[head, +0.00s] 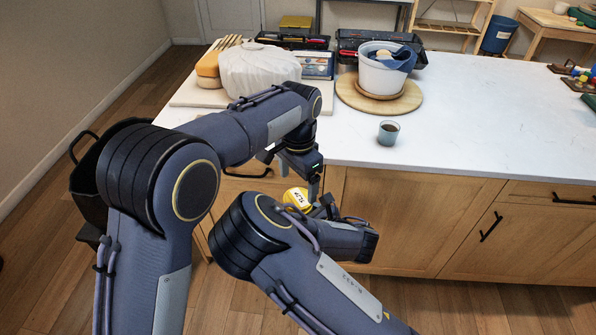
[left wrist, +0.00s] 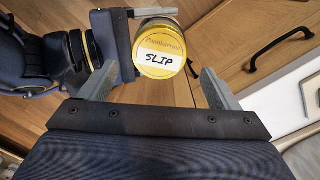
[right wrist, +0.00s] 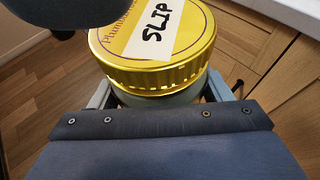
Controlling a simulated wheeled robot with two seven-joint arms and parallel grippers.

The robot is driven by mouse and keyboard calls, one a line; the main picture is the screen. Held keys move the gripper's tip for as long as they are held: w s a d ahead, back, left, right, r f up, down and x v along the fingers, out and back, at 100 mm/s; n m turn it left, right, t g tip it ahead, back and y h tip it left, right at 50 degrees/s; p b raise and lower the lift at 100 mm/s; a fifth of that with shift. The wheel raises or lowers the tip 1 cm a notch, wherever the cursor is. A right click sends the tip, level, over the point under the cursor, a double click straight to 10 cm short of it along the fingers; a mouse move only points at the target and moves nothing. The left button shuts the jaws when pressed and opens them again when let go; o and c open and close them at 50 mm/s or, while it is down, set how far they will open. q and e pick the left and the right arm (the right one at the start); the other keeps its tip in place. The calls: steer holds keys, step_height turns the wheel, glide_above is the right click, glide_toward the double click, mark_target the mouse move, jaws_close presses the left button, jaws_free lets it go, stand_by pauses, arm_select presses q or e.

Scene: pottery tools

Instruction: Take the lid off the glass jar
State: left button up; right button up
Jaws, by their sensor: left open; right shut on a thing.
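The glass jar (right wrist: 160,97) shows below its gold lid in the right wrist view. The gold lid (right wrist: 155,45) is on the jar and has a white label reading SLIP; it also shows in the head view (head: 297,198) and the left wrist view (left wrist: 160,48). My right gripper (right wrist: 160,92) is shut on the jar, with a finger at each side below the lid. My left gripper (left wrist: 155,80) is open and empty, with its fingertips just short of the lid in its own view. In the head view it is above the lid, partly hidden by my arms.
The jar is held in front of the wooden cabinets (head: 420,225), off the white countertop (head: 480,120). On the counter are a small cup (head: 388,133), a white bucket (head: 376,78) on a round board (head: 410,101), and a white wrapped bundle (head: 258,72).

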mark_target(298, 198)
arm_select(q)
step_height(298, 198, down, 5)
stand_by(0.3)
steer(key=c, duration=1)
steer(key=n, duration=0.3)
steer(key=shift+n, duration=0.3)
steer(key=o, duration=1.1)
steer(key=shift+r, duration=0.1)
